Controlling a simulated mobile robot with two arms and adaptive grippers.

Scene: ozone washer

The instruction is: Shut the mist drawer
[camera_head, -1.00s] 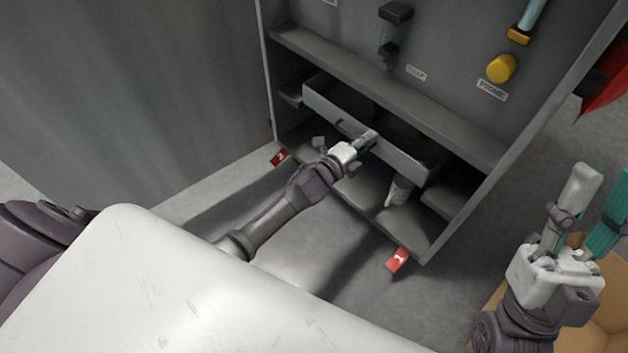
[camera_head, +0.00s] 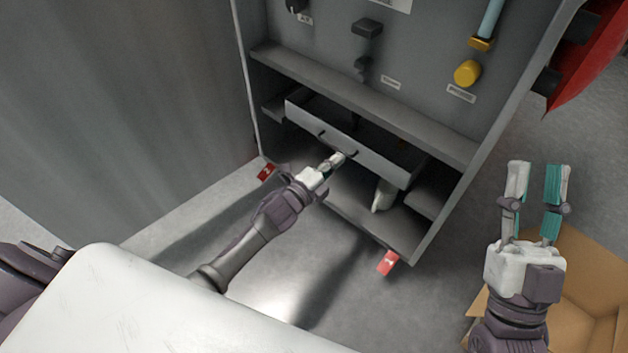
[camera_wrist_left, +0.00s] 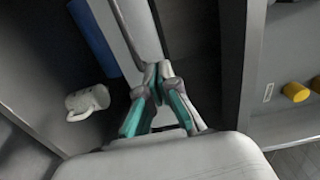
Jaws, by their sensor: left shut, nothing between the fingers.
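The mist drawer appears to be the grey drawer (camera_head: 378,163) low in the cabinet. It stands out from its opening, and its inside shows from above. Its pale front edge also shows in the left wrist view (camera_wrist_left: 134,28). My left gripper (camera_head: 340,158) is shut and empty at the drawer front, by a small dark handle; I cannot tell whether it touches. Its closed fingertips (camera_wrist_left: 158,72) also show beside the drawer edge in the left wrist view. My right gripper (camera_head: 538,170) is open and empty, fingers up, right of the cabinet.
A yellow knob (camera_head: 467,73) is on the panel above. Red tags (camera_head: 388,263) mark the cabinet's front corners. An open cardboard box (camera_head: 585,290) is at lower right.

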